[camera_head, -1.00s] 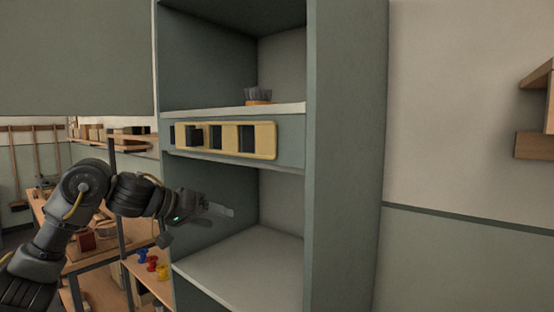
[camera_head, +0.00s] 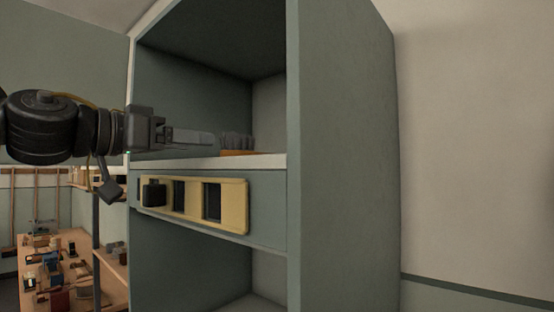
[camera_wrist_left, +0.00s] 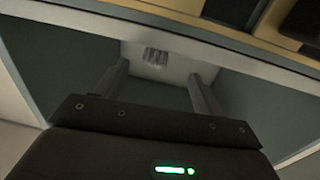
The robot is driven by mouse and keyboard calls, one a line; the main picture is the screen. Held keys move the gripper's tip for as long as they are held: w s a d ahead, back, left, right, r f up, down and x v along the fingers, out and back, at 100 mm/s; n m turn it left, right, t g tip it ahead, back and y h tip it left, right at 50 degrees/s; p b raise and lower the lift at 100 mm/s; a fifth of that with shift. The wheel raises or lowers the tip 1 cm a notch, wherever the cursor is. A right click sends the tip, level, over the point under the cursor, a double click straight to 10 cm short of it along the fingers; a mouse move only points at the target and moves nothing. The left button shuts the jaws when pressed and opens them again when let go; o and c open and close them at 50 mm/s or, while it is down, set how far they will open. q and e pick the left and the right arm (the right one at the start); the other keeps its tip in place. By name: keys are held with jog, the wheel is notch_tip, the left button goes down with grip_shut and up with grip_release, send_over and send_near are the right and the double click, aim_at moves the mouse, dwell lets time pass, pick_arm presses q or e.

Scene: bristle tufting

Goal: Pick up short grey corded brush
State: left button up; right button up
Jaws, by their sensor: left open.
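The short grey corded brush (camera_head: 236,142) has grey bristle tufts standing up from an orange-brown base. It sits on the white upper shelf of the grey-green cabinet. In the left wrist view the brush (camera_wrist_left: 155,57) shows between the two fingers and beyond their tips. My left gripper (camera_head: 212,140) reaches in from the left above the shelf's front edge, its fingers pointing at the brush. The gripper (camera_wrist_left: 158,70) is open and empty, apart from the brush as far as I can see. My right gripper is not in view.
A yellow panel (camera_head: 195,222) with dark openings and a black block is on the cabinet front below the shelf (camera_head: 185,164). The cabinet's side wall (camera_head: 345,150) stands right of the brush. A workbench (camera_head: 70,250) with several small objects is at lower left.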

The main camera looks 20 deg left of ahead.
aim_at(224, 138)
pick_arm(q)
jog(key=w+d+p, duration=0.2)
jog(key=w, duration=0.1)
jog(key=shift+w+d+r, duration=0.1)
jog(key=shift+w+r, duration=0.1)
jog(key=shift+r, duration=0.2)
jog(key=shift+w+d+f, duration=0.1)
jog(key=shift+w+d, duration=0.15)
jog(key=shift+w, duration=0.45)
jog(key=shift+s+a, duration=0.1)
jog(key=shift+p, duration=0.35)
jog(key=p+x, duration=0.1)
jog(key=x, duration=0.1)
jog(key=r+p+x, duration=0.1)
jog(key=p+x, duration=0.1)
jog(key=shift+p, duration=0.3)
jog(key=shift+w+f, duration=0.2)
jog(key=shift+w, duration=0.3)
jog(key=shift+s, duration=0.1)
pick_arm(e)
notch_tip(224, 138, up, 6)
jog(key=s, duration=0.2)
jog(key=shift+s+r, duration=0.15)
